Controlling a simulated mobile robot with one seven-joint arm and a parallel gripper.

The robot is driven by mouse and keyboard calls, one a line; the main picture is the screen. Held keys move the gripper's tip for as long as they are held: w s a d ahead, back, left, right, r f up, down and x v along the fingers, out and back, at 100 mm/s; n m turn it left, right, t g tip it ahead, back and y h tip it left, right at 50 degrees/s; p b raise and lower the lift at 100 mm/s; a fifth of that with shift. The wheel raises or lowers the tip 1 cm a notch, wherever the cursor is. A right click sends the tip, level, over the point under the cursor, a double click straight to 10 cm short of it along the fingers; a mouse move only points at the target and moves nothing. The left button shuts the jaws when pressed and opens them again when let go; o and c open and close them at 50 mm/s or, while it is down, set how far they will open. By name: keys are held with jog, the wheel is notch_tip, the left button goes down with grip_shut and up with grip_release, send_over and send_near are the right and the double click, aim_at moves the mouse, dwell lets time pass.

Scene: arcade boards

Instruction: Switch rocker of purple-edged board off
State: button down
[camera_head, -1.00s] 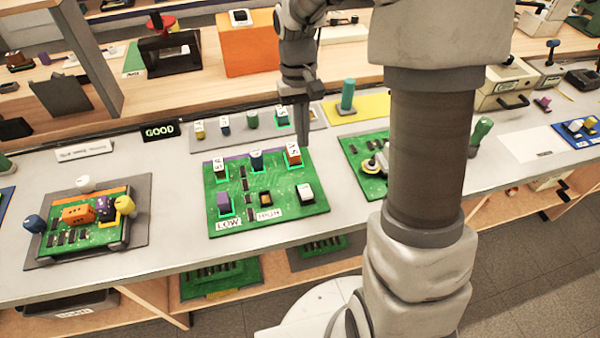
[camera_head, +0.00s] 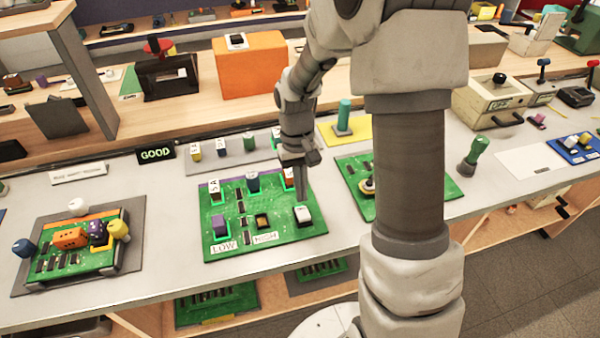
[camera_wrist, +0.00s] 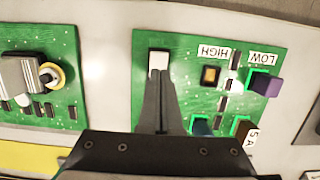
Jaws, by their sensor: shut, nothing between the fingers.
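The purple-edged board (camera_head: 224,196) is a green circuit board on the grey table, with a thin purple strip along its far edge; its green surface also shows in the wrist view (camera_wrist: 195,65). A white rocker (camera_head: 303,216) sits near the board's right side. In the wrist view the white rocker (camera_wrist: 158,60) shows just beyond the fingertips. My gripper (camera_head: 302,199) is shut and empty, pointing down over the rocker. Its fingertips (camera_wrist: 159,76) appear at or very close to the rocker's near edge; I cannot tell whether they touch. Part of the rocker is hidden by the fingers.
The board also carries a purple block (camera_head: 219,226), a small amber-topped switch (camera_head: 262,221) and LOW and HIGH labels. Another green board (camera_head: 352,172) stands close on the right. An orange-edged board (camera_head: 75,248) lies to the left. Bare table lies between.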

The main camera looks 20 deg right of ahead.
aim_at(303, 215)
jog(key=shift+x, duration=2.35)
